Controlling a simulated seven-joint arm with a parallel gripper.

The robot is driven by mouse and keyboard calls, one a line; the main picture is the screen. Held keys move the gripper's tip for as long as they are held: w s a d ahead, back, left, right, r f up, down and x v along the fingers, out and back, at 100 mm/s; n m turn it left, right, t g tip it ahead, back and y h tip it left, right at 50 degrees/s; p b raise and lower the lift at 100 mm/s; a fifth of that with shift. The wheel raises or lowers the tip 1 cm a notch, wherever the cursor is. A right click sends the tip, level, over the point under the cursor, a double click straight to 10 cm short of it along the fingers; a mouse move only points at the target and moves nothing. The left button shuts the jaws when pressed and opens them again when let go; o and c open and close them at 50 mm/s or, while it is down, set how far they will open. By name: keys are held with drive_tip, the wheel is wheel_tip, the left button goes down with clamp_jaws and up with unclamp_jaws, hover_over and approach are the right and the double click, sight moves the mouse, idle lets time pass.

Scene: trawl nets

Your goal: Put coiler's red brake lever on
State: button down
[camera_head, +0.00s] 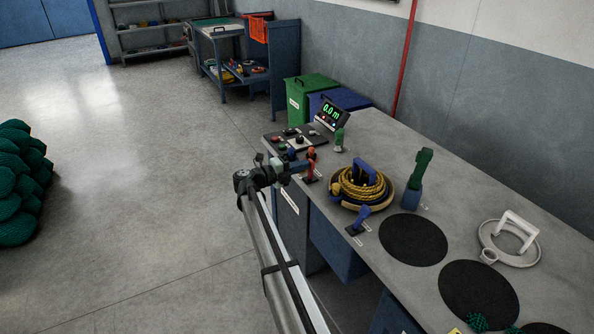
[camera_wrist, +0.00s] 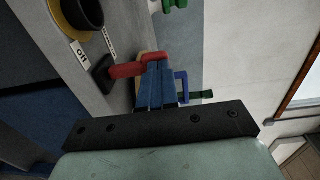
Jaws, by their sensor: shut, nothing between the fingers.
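The coiler's red brake lever (camera_wrist: 128,70) stands out from a dark base (camera_wrist: 102,72) in the wrist view, with an "off" label (camera_wrist: 82,55) beside the base. In the head view the red lever (camera_head: 311,174) is at the bench's left edge, partly hidden by my gripper (camera_head: 303,166). My blue fingers (camera_wrist: 154,78) are shut together, with the lever's end right at their tips. I cannot tell whether they touch it. The coiler (camera_head: 389,200) holds yellow rope on the bench to the right of the lever.
A blue lever (camera_head: 361,217) stands at the bench's front edge, nearer the camera. A control panel (camera_head: 289,141) and display (camera_head: 331,113) lie behind my gripper. A green-handled tool (camera_head: 420,170) stands right of the coiler.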

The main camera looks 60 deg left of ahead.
sight(311, 160)
drive_tip(key=shift+w+r+g, duration=0.25)
drive_tip(key=shift+w+g, duration=0.1)
drive_tip(key=shift+w, duration=0.6)
drive_tip(key=shift+w+r+g, duration=0.25)
drive_tip(key=shift+w+g, duration=0.1)
drive_tip(key=shift+w, duration=0.55)
drive_tip(key=shift+w, duration=0.2)
drive_tip(key=s+r, duration=0.6)
drive_tip(key=s, duration=0.6)
drive_tip(key=shift+s+r, duration=0.4)
